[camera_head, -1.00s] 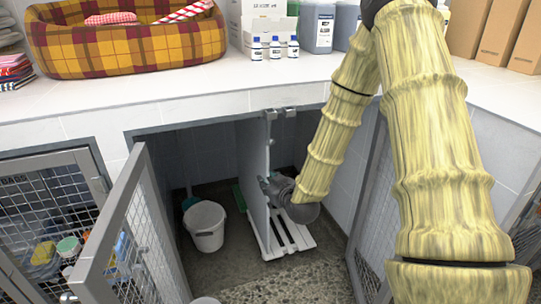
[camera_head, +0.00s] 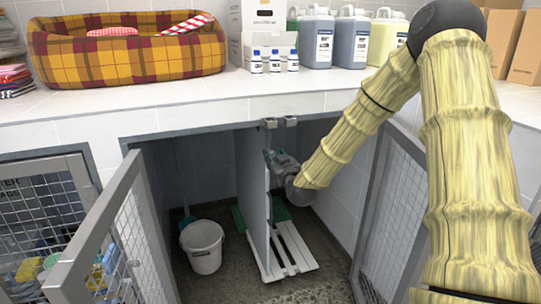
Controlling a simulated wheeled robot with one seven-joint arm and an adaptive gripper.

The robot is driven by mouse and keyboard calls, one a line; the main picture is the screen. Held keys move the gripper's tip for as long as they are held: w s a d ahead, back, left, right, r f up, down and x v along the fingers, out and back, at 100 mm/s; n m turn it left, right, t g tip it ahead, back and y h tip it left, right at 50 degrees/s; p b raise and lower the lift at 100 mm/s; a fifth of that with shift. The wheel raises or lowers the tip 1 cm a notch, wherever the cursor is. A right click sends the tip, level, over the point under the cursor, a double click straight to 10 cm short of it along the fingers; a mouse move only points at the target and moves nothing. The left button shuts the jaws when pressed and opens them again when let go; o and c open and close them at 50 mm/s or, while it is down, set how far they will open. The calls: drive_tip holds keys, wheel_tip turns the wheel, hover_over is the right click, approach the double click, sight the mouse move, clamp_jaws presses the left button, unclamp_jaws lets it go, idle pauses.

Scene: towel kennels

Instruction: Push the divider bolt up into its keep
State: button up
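The divider (camera_head: 252,190) is a grey upright panel between two kennel bays, seen nearly edge-on. Small metal brackets (camera_head: 270,123) sit on the front rim above its front top corner; the keep appears to be among them. The bolt cannot be made out clearly; it may be on the divider's front edge, partly behind my gripper. My gripper (camera_head: 272,161) is inside the right bay, close against the upper front part of the divider, below the brackets. Its fingers are small and dark, so whether they are open, or touch the bolt, cannot be told.
Open mesh doors stand at the left (camera_head: 105,235) and right (camera_head: 392,215). A white bucket (camera_head: 203,250) stands in the left bay. A white slatted board (camera_head: 292,245) lies at the divider's foot. The counter (camera_head: 150,105) overhangs the bays, carrying a plaid bed (camera_head: 125,58) and bottles.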

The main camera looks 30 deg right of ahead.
sight(273, 155)
drive_tip(key=shift+x, duration=1.8)
clamp_jaws()
